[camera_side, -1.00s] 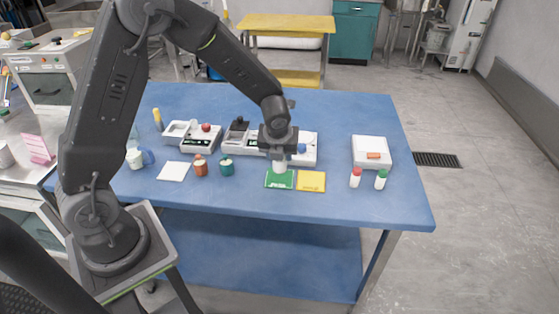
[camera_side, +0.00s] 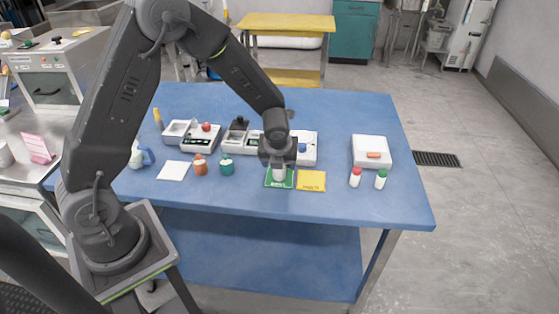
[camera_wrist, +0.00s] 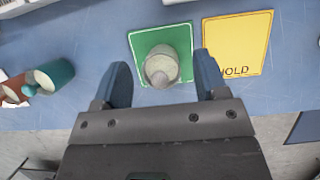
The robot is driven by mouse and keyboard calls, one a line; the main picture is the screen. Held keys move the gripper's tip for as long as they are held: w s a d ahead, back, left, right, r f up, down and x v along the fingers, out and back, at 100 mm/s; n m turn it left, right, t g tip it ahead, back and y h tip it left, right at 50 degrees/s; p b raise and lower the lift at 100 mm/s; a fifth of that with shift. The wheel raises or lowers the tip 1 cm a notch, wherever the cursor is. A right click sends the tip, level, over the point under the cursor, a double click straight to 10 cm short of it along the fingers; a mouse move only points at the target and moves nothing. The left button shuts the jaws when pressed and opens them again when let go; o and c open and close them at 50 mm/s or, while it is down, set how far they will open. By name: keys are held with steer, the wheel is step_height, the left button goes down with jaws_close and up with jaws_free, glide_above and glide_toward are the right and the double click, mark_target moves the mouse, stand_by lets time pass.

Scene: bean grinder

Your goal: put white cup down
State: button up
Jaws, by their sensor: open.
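The white cup (camera_side: 279,174) stands upright on the green card (camera_side: 269,182). My gripper (camera_wrist: 163,85) is open, with one finger on each side of the cup and a gap on both sides. In the side view my gripper (camera_side: 278,162) is directly over the cup and hides its upper part.
A yellow card (camera_side: 311,181) lies right of the green one. An orange jar (camera_side: 200,166) and a teal jar (camera_side: 227,167) stand to the left. Grey machines (camera_side: 193,136) line the back. Red-capped (camera_side: 355,178) and green-capped (camera_side: 381,180) bottles stand right. The blue table's front is clear.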

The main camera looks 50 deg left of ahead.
steer(key=shift+r, duration=0.1)
steer(key=v, duration=1.2)
steer(key=s+d+r+n+t+h, duration=0.1)
steer(key=s+d+r+n, duration=0.1)
steer(key=s+r+n, duration=0.4)
steer(key=s+d+r+n+t+h, duration=0.1)
steer(key=s+r+n, duration=0.5)
steer(key=s+n, duration=0.7)
steer(key=d+n+h, duration=0.1)
steer(key=n, duration=0.7)
steer(key=shift+s+d+r, duration=0.15)
steer(key=shift+s+d, duration=0.05)
steer(key=shift+s, duration=0.05)
